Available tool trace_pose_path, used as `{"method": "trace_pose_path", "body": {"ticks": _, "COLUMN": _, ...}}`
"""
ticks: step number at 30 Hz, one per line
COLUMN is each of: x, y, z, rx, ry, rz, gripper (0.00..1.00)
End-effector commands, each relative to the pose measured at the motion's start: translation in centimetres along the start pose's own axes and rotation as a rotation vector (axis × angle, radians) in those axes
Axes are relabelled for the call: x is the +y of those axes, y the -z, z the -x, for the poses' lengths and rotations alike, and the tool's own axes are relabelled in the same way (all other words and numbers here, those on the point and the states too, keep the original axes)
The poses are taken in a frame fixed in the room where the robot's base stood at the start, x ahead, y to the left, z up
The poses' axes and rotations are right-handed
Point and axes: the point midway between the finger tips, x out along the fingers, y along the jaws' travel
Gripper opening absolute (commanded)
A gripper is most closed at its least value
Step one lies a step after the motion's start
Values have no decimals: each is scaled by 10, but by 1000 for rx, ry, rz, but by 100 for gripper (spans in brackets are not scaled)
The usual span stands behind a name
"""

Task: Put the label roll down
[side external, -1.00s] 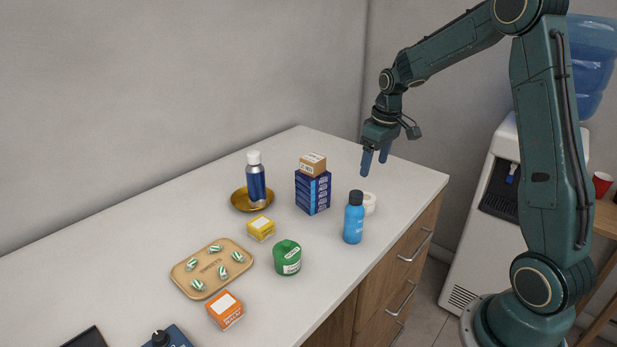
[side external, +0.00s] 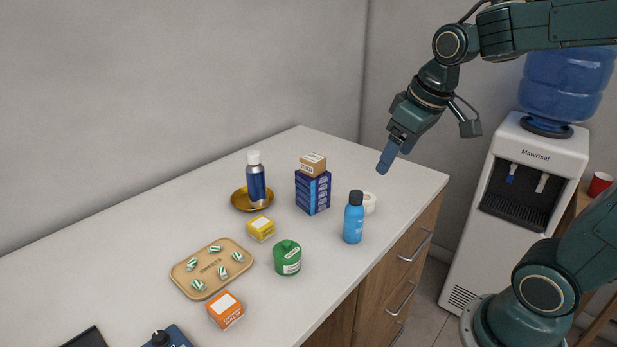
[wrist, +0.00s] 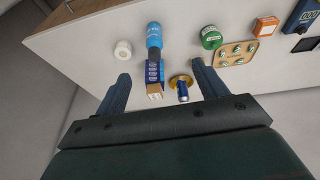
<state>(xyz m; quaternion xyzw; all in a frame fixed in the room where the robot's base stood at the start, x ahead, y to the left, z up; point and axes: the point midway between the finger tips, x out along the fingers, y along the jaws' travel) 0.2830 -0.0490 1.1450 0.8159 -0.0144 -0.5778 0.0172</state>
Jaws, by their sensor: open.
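The white label roll (side external: 369,203) rests on the counter, partly hidden behind the blue bottle in the side view. It shows whole in the wrist view (wrist: 123,50), flat on the white top with clear space around it. My gripper (side external: 388,166) is in the air above the right end of the counter, tilted, well apart from the roll. In the wrist view its two fingers (wrist: 158,82) are spread wide with nothing held between them.
A blue bottle (side external: 353,222) stands beside the roll. Nearby are stacked blue boxes (side external: 313,193) with a brown box (side external: 312,164) on top, a gold dish (side external: 240,203) with a dark blue bottle (side external: 256,180), and a green jar (side external: 287,258). The counter's far right corner is clear.

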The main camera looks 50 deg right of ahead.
Motion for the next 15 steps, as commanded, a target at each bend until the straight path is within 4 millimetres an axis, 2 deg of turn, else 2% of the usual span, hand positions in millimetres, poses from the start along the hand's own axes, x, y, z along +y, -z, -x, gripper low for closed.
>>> {"method": "trace_pose_path", "body": {"ticks": 6, "x": -26, "y": -39, "z": 23, "rx": 68, "ry": 10, "rz": 0, "gripper": 72}}
{"method": "trace_pose_path", "body": {"ticks": 15, "x": -45, "y": -86, "z": 35, "rx": 137, "ry": 35, "rz": -10, "gripper": 72}}
